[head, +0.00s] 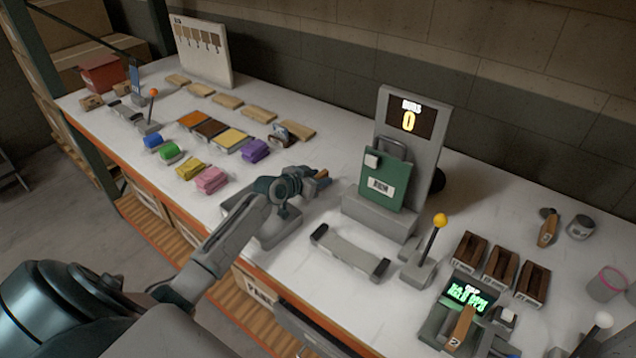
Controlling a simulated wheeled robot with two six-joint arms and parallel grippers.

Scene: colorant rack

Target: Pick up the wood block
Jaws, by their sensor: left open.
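Several flat tan wood blocks lie in a row along the back of the white bench: one at the far left (177,80), others beside it (200,89), (228,101), (259,114), and one nearest me (297,130). I cannot tell which one the task means. My left gripper (321,178) reaches over the bench, in front of the blocks and left of the green tag stand. It is open. My right gripper is not in view.
Colored packets, such as a pink one (211,179) and a purple one (255,150), lie left of my arm. A yellow-knobbed lever (440,220) and dark wooden holders (501,268) are further right.

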